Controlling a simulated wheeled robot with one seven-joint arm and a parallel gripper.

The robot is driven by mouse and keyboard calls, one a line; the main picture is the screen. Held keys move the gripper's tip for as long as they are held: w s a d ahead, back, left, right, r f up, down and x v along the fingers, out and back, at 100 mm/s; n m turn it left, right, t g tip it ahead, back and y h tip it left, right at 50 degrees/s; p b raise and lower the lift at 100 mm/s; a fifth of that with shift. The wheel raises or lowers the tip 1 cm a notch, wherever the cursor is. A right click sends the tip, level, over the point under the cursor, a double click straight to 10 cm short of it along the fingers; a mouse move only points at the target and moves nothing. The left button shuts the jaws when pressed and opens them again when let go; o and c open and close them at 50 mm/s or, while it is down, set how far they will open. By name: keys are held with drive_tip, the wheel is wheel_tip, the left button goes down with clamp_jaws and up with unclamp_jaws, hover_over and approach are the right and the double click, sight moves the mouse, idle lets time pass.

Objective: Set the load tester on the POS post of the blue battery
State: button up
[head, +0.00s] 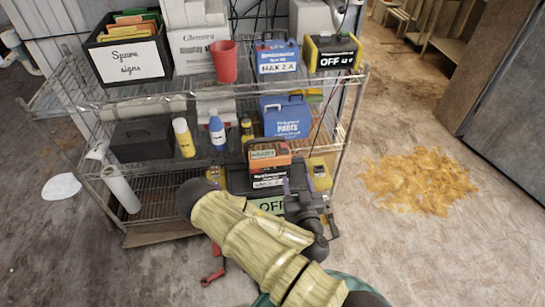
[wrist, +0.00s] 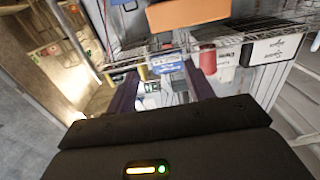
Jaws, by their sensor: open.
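My gripper (head: 305,192) is low in front of the wire rack, its dark purple fingers apart. In the wrist view the fingers (wrist: 162,92) are spread with nothing held between them. I cannot surely pick out the load tester or the blue battery. An orange box with a white label (head: 268,157) is on the lower part of the rack, just behind my gripper. A large orange block (wrist: 190,12) crosses the top of the wrist view. A blue unit labelled MAX 2 A (head: 277,57) stands on the top shelf. No POS mark is readable.
The top shelf also holds a red cup (head: 223,62), a yellow-black unit marked OFF (head: 332,52) and a Spare signs box (head: 126,60). Below are a blue PARTS case (head: 286,119) and bottles. Orange debris (head: 420,180) lies on the floor at right.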

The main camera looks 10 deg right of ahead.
drive_tip(key=b, duration=0.3)
approach(284, 149)
drive_tip(key=d, duration=0.1)
drive_tip(key=w, duration=0.7)
drive_tip(key=shift+w+a+p, duration=0.1)
drive_tip(key=shift+w+p, duration=0.2)
drive_tip(key=shift+p, duration=0.05)
drive_tip(key=shift+w+a, duration=0.15)
drive_tip(key=shift+w, duration=0.1)
drive_tip(key=shift+w+a+p, duration=0.2)
drive_tip(key=shift+w+p, duration=0.1)
drive_tip(key=shift+w, duration=1.95)
